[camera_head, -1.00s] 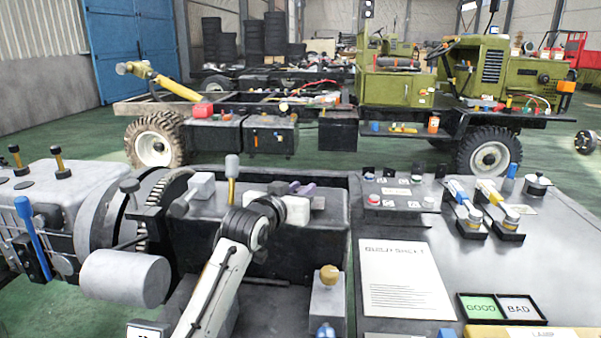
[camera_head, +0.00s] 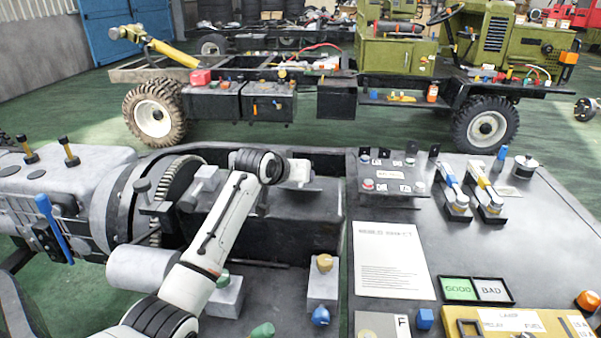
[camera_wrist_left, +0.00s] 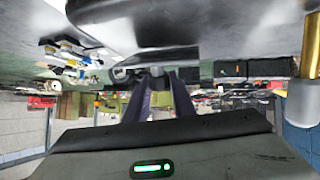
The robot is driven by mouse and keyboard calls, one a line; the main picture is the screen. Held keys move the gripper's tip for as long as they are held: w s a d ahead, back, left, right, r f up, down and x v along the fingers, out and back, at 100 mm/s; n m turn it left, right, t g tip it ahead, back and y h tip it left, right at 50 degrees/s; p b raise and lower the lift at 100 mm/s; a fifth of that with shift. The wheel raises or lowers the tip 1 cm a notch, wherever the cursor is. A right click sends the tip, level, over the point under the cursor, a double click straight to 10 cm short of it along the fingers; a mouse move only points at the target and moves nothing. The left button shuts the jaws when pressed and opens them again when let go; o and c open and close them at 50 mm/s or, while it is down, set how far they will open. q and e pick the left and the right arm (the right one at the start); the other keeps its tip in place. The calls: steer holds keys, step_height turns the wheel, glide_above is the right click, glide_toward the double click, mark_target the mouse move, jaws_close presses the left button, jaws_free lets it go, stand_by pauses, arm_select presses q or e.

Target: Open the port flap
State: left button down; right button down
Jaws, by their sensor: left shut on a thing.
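My left gripper (camera_wrist_left: 158,80) has its two dark fingers pointing up the left wrist view, which is upside down. Its fingers are shut on a small grey knob-like piece (camera_wrist_left: 157,72) beneath a large dark, rounded surface (camera_wrist_left: 150,18). I cannot tell for sure whether this piece belongs to the port flap. In the head view my white left arm reaches over the dark housing beside the toothed ring (camera_head: 172,185). The gripper's fingers are hidden or too small to make out there. My right gripper is not in view.
A brass-coloured post (camera_wrist_left: 310,50) stands at the right of the left wrist view. The bench right of the arm carries a printed sheet (camera_head: 390,262), a GOOD/BAD tray (camera_head: 477,304) and a switch panel (camera_head: 388,190). Grey blocks with knobs (camera_head: 323,290) stand near the arm. A green truck (camera_head: 400,60) is behind.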

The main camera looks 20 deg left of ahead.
arm_select(q)
steer(key=shift+f, duration=0.1)
stand_by(0.3)
steer(key=c, duration=1.5)
jaws_free()
steer(key=v, duration=1)
steer(key=shift+b, duration=0.3)
steer(key=shift+s, duration=0.1)
